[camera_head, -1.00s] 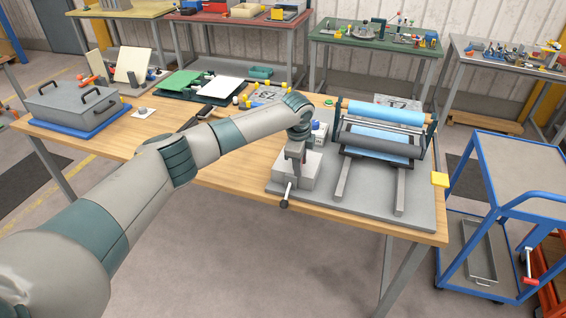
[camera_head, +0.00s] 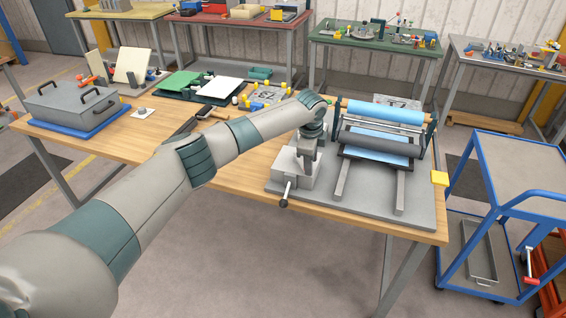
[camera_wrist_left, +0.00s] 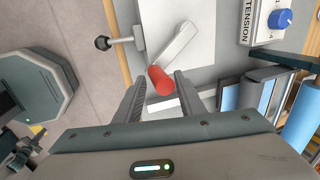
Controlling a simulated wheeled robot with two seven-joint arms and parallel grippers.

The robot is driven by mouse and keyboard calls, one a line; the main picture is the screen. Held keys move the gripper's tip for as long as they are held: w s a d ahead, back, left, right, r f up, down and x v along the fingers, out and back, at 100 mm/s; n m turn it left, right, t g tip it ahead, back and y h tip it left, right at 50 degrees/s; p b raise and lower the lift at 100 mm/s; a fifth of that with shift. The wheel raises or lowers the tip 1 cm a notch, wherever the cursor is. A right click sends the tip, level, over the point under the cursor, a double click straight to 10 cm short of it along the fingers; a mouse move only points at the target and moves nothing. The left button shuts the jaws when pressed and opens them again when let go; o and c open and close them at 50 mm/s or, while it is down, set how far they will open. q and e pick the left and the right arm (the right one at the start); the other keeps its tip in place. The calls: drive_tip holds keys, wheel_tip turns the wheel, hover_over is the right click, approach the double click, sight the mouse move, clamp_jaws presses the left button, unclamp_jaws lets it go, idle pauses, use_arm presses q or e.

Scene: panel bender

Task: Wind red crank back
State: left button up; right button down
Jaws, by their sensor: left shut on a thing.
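The red crank's handle (camera_wrist_left: 160,80) is a short red cylinder on a pale grey crank arm (camera_wrist_left: 174,45) in the left wrist view. The crank sits on a light grey block (camera_head: 308,181) at the front left of the panel bender's grey base. My left gripper (camera_wrist_left: 161,79) is shut on the red handle, one finger on each side. In the head view my left gripper (camera_head: 306,155) is over the block and hides the red handle. My right gripper is in neither view.
A lever with a black knob (camera_head: 283,203) sticks out from the block's front. The rollers (camera_head: 380,143) with blue sheet stand to the right. A tension box with a blue knob (camera_wrist_left: 280,18) is close by.

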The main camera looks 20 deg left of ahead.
use_arm(q)
drive_tip(key=shift+o, duration=0.5)
drive_tip(key=shift+w+a+r, duration=0.2)
drive_tip(key=shift+w+a, duration=0.1)
drive_tip(key=shift+a, duration=0.05)
